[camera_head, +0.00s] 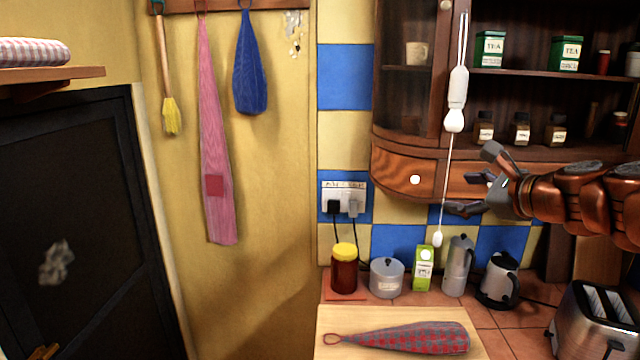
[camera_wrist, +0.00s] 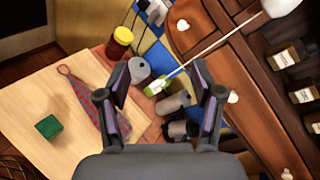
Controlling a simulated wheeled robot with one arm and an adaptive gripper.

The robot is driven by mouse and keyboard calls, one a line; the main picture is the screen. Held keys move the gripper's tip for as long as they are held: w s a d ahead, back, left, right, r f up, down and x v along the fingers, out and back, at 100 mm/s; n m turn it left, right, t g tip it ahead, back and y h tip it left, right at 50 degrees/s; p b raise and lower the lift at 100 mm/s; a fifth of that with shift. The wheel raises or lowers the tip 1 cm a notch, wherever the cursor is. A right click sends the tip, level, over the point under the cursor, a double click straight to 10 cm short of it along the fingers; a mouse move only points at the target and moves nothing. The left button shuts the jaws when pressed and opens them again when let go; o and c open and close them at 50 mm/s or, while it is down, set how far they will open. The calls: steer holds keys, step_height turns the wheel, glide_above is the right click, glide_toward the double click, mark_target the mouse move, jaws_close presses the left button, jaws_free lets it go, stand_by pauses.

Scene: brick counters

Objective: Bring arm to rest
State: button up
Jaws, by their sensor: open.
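My arm reaches in from the right in the head view. My gripper (camera_head: 472,192) points left, with its fingers spread and nothing between them. It is raised in front of the cupboard drawers (camera_head: 402,178), above the counter. The wrist view also shows my gripper (camera_wrist: 160,85), with two dark fingers wide apart and an empty gap. The counter items show behind and between the fingers there. I cannot tell how far the fingers are from the cupboard front.
A white pull cord (camera_head: 449,170) hangs just left of my gripper. A kettle (camera_head: 498,280), moka pot (camera_head: 459,265), toaster (camera_head: 598,312) and red jar (camera_head: 344,272) stand below. A checked cloth (camera_head: 405,338) lies on the board (camera_head: 335,318). A green block (camera_wrist: 48,127) is there too.

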steer(key=s+a+f+n+g, duration=0.8)
steer(key=s+a+f+n, duration=0.5)
steer(key=s+a+f, duration=0.35)
steer(key=s+d+f+n+g+h, duration=0.2)
steer(key=s+d+f+n+g, duration=0.1)
steer(key=s, duration=0.7)
steer(key=s+d+f+n+g+h, duration=0.3)
steer(key=s+f+n, duration=0.4)
steer(key=s, duration=0.4)
steer(key=shift+s+d+f+n+g+h, duration=0.3)
steer(key=shift+d+f+n+g, duration=0.1)
steer(key=shift+d+f, duration=0.45)
